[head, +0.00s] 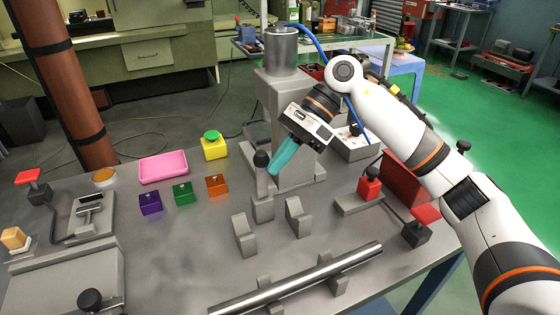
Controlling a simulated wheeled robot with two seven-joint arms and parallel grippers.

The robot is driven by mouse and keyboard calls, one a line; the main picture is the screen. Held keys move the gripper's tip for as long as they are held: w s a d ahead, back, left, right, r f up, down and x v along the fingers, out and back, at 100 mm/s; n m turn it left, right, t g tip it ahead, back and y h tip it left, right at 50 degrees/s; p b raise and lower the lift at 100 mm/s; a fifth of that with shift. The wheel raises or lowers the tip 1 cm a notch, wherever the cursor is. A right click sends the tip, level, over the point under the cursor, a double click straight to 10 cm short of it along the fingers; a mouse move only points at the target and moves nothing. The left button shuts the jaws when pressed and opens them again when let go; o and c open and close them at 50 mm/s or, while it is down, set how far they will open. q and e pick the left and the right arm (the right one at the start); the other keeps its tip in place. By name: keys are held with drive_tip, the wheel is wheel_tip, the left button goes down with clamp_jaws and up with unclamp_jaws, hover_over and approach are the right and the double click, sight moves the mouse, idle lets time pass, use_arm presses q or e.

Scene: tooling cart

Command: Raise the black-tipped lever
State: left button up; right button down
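A lever with a black tip (261,158) and a grey shaft stands nearly upright from a small grey block (263,208) at the table's middle. My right gripper (273,171) comes in from the upper right, its teal fingers angled down to the left. The fingertips are right beside the lever's shaft, just below the black tip. I cannot tell whether they touch it. The fingers show as one teal shape, so any gap between them is hidden. My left gripper is not in view.
A grey machine column (283,70) stands behind the lever. Two grey support blocks (244,235) and a steel bar (300,279) lie in front. Purple, green and orange blocks (183,194) and a pink tray (163,167) are to the left. Red-handled fixtures (369,187) stand right.

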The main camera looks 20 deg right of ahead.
drive_tip(key=shift+r, duration=0.1)
idle(0.3)
drive_tip(key=v, duration=1.2)
